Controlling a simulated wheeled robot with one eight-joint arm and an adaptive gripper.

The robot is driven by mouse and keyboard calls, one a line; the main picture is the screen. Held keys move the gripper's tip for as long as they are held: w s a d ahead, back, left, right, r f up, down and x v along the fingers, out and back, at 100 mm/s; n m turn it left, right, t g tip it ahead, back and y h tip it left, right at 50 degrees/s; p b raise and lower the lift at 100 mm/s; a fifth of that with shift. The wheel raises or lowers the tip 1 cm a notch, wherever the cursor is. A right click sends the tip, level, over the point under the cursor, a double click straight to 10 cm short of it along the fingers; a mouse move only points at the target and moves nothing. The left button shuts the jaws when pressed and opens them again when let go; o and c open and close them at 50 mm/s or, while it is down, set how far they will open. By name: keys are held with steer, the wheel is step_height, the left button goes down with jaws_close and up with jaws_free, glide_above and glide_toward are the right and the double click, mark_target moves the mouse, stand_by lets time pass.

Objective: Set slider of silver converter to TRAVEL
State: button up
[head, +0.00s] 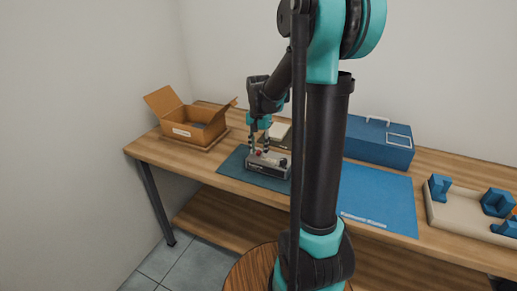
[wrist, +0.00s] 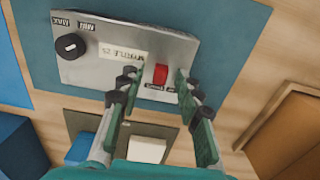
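The silver converter (head: 270,169) lies on a dark teal mat on the table. In the wrist view the silver converter (wrist: 205,50) has a black knob on its left, a pale name label in the middle and a red slider (wrist: 161,75) near its lower right edge. Small printed labels by the slider are too small to read surely, so its setting cannot be told. My gripper (head: 259,150) is above the converter, pointing down. In the wrist view its two fingers stand apart, one on each side of the red slider, with visible gaps to it.
An open cardboard box (head: 183,133) stands at the left of the table. A blue case (head: 378,143) is at the back right. A blue mat (head: 378,200) lies in front of it, mostly bare. A beige tray (head: 465,212) with blue blocks is at the far right.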

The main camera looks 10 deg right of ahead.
mark_target(259, 151)
steer(key=shift+r, duration=0.15)
step_height(259, 151, up, 12)
stand_by(0.6)
